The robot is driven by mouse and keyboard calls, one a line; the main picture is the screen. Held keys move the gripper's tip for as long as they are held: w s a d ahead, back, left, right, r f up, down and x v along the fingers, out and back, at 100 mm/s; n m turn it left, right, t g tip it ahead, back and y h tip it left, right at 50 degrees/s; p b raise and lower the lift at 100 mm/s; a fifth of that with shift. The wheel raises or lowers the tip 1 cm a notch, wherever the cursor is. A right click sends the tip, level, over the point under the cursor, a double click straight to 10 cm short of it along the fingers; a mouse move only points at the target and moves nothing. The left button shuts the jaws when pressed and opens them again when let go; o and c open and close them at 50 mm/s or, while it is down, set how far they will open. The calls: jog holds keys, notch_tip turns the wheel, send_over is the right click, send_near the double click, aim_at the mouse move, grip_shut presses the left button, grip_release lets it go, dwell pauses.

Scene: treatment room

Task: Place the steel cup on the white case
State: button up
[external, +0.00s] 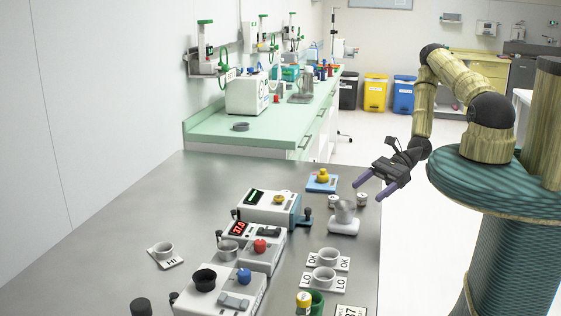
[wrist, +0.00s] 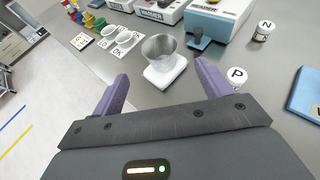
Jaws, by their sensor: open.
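The steel cup (external: 345,211) rests on a small white case (external: 343,228) near the table's right edge. In the wrist view, the cup (wrist: 159,50) appears roughly upright, with its mouth up and its base on the white case (wrist: 165,76). My gripper (external: 373,188) has purple fingers and is open and empty. It is above and to the right of the cup in the external view. In the wrist view the fingers are spread, with the cup and case beyond them, apart from both fingers.
White instruments (external: 268,207) stand left of the cup. Labelled jars (wrist: 262,31) and a blue block (wrist: 306,92) are nearby on the right in the wrist view. White cards with round holders (external: 328,256) lie in front of the case. The table's left part is mostly bare.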

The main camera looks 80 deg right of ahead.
jog(key=shift+s+d+f+n+g, duration=0.1)
jog(key=shift+f+n+g, duration=0.2)
jog(key=shift+n, duration=0.15)
jog(key=shift+d+f+n+g, duration=0.15)
jog(key=shift+n+g, duration=0.15)
jog(key=shift+n, duration=0.15)
jog(key=n+g+h, duration=0.1)
jog(key=n, duration=0.1)
jog(key=d+f+n+g+h, duration=0.1)
jog(key=n, duration=0.1)
jog(key=shift+s+d+g, duration=0.1)
jog(key=shift+d+g, duration=0.1)
jog(key=shift+g, duration=0.1)
jog(key=n+h, duration=0.1)
jog(key=d+n+g, duration=0.1)
jog(key=n, duration=0.1)
jog(key=d+n+g+h, duration=0.1)
jog(key=shift+w+r+h, duration=0.2)
jog(key=shift+r+h, duration=0.1)
jog(key=a+r+n+h, duration=0.2)
jog(key=a+r+n, duration=0.2)
jog(key=r+n, duration=0.4)
jog(key=w+a+r+n+g+h, duration=0.1)
jog(key=a+r+n, duration=0.3)
jog(key=r+n, duration=0.5)
notch_tip(320, 180, up, 4)
jog(key=shift+a+f+h, duration=0.25)
jog(key=shift+h, duration=0.65)
